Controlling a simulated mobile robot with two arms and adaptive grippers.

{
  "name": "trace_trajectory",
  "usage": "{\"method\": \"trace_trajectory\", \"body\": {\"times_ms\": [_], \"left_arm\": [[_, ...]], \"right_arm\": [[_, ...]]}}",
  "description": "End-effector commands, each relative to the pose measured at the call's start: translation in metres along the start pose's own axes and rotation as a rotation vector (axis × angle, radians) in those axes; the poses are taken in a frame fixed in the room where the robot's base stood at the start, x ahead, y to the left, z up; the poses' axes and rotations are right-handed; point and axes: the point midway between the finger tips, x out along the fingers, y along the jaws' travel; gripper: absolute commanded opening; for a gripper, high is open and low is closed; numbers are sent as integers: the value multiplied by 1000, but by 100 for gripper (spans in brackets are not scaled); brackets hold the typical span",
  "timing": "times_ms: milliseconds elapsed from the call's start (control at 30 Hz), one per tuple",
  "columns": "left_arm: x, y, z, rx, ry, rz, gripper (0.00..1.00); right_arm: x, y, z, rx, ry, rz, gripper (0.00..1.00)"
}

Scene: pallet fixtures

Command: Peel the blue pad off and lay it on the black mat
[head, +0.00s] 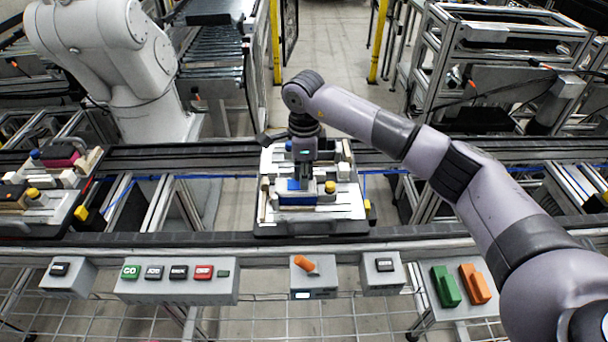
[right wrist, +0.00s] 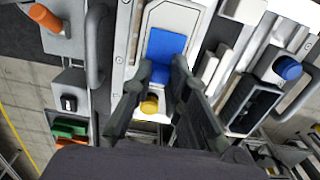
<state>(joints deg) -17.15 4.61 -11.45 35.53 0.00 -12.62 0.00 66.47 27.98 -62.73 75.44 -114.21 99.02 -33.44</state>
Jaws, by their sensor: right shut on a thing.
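The blue pad (right wrist: 166,48) lies on a white fixture plate (right wrist: 185,18) in the right wrist view. It also shows small in the head view (head: 294,185), on the pallet (head: 348,206) on the conveyor. My right gripper (right wrist: 160,77) reaches down over the pallet, and its fingers are shut on the near edge of the blue pad. I cannot see whether any of the pad is lifted off the plate. I cannot make out the black mat for certain in either view. My left gripper is not in view.
A yellow knob (head: 330,187) stands close to the pad. Another loaded pallet (head: 40,215) is at left. Control boxes (head: 175,285) line the front, and a white robot arm (head: 110,60) stands behind.

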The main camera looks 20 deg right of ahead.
Motion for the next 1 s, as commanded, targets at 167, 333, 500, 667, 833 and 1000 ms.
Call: {"method": "trace_trajectory", "body": {"times_ms": [167,333,500,667,833,1000], "left_arm": [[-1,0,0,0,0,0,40],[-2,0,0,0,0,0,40],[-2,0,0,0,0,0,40],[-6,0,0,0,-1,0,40],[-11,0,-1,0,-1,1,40],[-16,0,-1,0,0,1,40]], "right_arm": [[-2,0,0,0,0,0,0],[-5,0,0,0,0,0,0],[-6,0,0,0,0,0,0],[-12,0,0,0,0,-1,0],[-22,0,0,0,0,0,0],[-33,0,0,0,-1,-1,0]]}}
